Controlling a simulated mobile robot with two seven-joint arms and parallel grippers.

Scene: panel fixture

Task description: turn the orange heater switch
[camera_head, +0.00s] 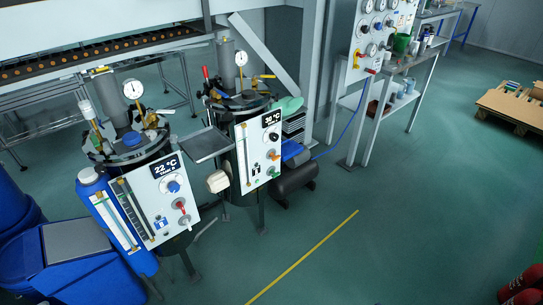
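An orange switch (272,154) sits on the white panel (251,149) of the right-hand vessel unit, near the panel's right edge. A dark display (271,118) at the top of that panel appears to read 38 °C. A dark knob (273,136) lies above the switch and a small green control (271,171) below it. The switch is too small to tell its setting. A second panel (160,205), on the left unit, reads 22 °C and has a blue knob (173,187) and a red control (182,208). Neither of my grippers is in view.
Blue bins (75,275) stand at the lower left. A grey tray (205,144) juts out between the units. A dark cylinder (296,180) lies right of the right unit. The green floor right of it is clear, crossed by a yellow line (302,257).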

